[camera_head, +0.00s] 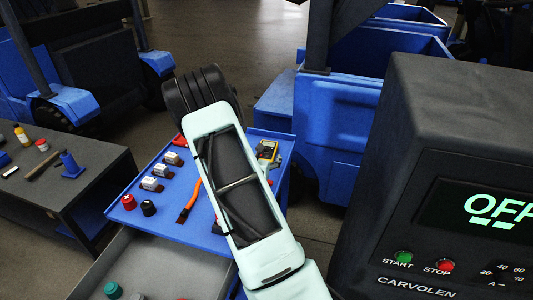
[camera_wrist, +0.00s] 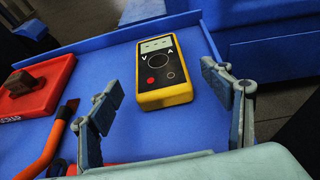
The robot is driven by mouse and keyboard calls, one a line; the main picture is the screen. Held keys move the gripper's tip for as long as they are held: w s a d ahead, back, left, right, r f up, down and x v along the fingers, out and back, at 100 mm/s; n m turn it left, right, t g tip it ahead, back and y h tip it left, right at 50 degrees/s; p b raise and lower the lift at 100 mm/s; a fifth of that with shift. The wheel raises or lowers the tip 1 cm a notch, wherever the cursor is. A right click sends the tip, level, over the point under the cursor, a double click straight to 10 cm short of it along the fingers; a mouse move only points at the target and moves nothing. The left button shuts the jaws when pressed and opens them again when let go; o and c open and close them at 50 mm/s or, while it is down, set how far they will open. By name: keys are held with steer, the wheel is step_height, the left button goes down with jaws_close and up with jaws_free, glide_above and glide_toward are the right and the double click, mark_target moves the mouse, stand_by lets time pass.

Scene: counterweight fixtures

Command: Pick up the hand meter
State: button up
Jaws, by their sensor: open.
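The hand meter (camera_wrist: 162,75) is a yellow-edged block with a dark face, a small display, a dial and the letters V and A. It lies face up on the blue tray top (camera_wrist: 110,62), near its far edge. In the head view the hand meter (camera_head: 267,151) shows partly, just right of my arm. In the wrist view my gripper (camera_wrist: 165,100) is open and empty, with one finger on each side of the near part of the meter. The fingers look apart from it.
An orange-handled tool (camera_wrist: 52,145) and a red tray with a brown piece (camera_wrist: 22,83) lie left of the meter. Several small weights (camera_head: 152,183) and knobs stand on the blue top. A dark machine (camera_head: 440,190) reading OFF stands at right. A blue vehicle (camera_head: 335,115) stands behind.

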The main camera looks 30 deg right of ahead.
mark_target(266, 152)
steer(key=shift+x, duration=2.25)
steer(key=shift+r, duration=0.1)
steer(key=c, duration=1.4)
steer(key=shift+c, duration=0.4)
steer(key=shift+r, duration=0.15)
